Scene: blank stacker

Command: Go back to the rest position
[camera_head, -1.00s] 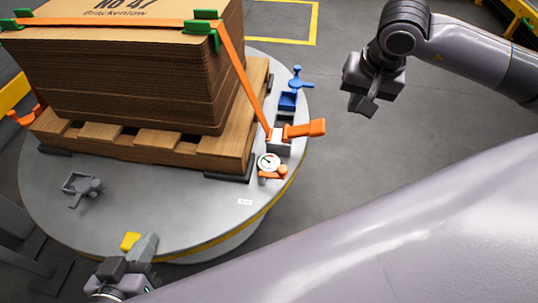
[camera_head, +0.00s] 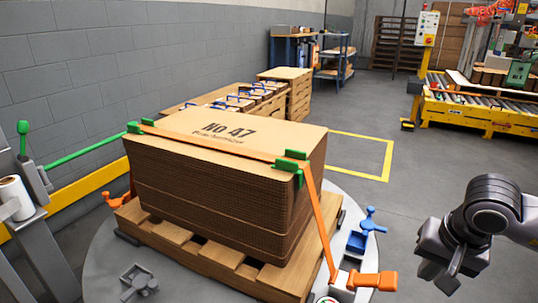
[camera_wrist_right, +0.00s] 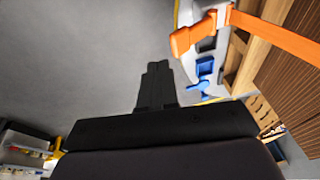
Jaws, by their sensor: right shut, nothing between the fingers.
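My right gripper (camera_head: 455,263) is at the right of the head view, over the grey floor, apart from the turntable and its load. Its fingers are together and empty; they also show in the right wrist view (camera_wrist_right: 156,85). My left gripper is out of the head view now. The strapped stack of cardboard blanks (camera_head: 230,190), marked No 47, sits on a wooden pallet (camera_head: 200,255) on the round grey turntable (camera_head: 98,262). An orange strap (camera_head: 317,220) runs over the stack to an orange-handled ratchet (camera_head: 372,281).
A blue clamp (camera_head: 362,238) stands on the turntable's right side and a grey clamp (camera_head: 138,280) at its front left. A post with a green handle (camera_head: 23,140) is at the left. A yellow roller conveyor (camera_head: 470,115) is at the back right. Open floor lies between.

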